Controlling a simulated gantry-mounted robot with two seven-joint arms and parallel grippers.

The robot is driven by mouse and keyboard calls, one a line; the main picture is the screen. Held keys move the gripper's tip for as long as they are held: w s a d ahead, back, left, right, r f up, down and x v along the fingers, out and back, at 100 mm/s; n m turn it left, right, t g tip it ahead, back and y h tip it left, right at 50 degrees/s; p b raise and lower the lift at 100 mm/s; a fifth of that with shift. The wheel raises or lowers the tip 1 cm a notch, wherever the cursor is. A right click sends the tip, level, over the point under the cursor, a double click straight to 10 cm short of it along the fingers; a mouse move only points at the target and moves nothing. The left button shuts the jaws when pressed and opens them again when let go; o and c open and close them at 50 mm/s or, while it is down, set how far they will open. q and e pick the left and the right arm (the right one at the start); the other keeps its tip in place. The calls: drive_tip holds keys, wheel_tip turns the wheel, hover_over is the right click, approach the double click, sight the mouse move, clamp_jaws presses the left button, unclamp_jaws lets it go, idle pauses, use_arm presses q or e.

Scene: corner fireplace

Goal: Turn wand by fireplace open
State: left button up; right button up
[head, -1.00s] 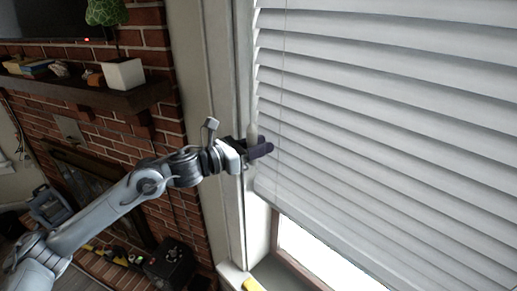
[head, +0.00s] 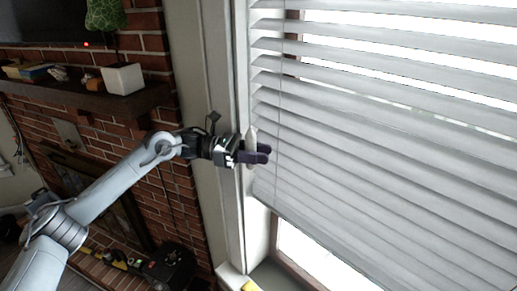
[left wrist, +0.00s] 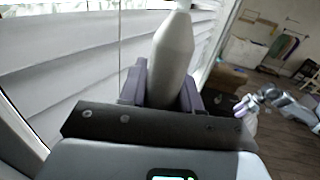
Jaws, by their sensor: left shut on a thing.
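The wand (head: 251,137) is a pale, tapered handle hanging at the left edge of the white window blind (head: 370,150). My left gripper (head: 264,153) is shut on it, with dark purple fingers pointing right. In the left wrist view the wand (left wrist: 172,62) stands between the two fingers (left wrist: 165,92), and its lower end is hidden behind the gripper body. The upper slats show bright gaps; the lower slats still look closely overlapped. My right gripper (left wrist: 245,103) appears small at the right of the left wrist view; its opening is unclear.
A brick fireplace (head: 157,100) with a dark mantel (head: 80,101) stands left of the window. A white planter (head: 123,78) sits at the mantel's end. The window frame (head: 226,110) runs close beside my gripper. A thin cord (head: 282,90) hangs before the slats.

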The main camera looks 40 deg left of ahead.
use_arm(q)
drive_tip(key=shift+m+g, duration=0.3)
drive_tip(key=shift+g, duration=0.1)
drive_tip(key=o, duration=1)
drive_tip(key=shift+c, duration=0.2)
drive_tip(key=b+v, duration=0.2)
drive_tip(key=v, duration=0.8)
drive_tip(key=shift+s+a+f+b, duration=0.15)
drive_tip(key=shift+s+a+b, duration=0.05)
drive_tip(key=shift+a+b, duration=0.15)
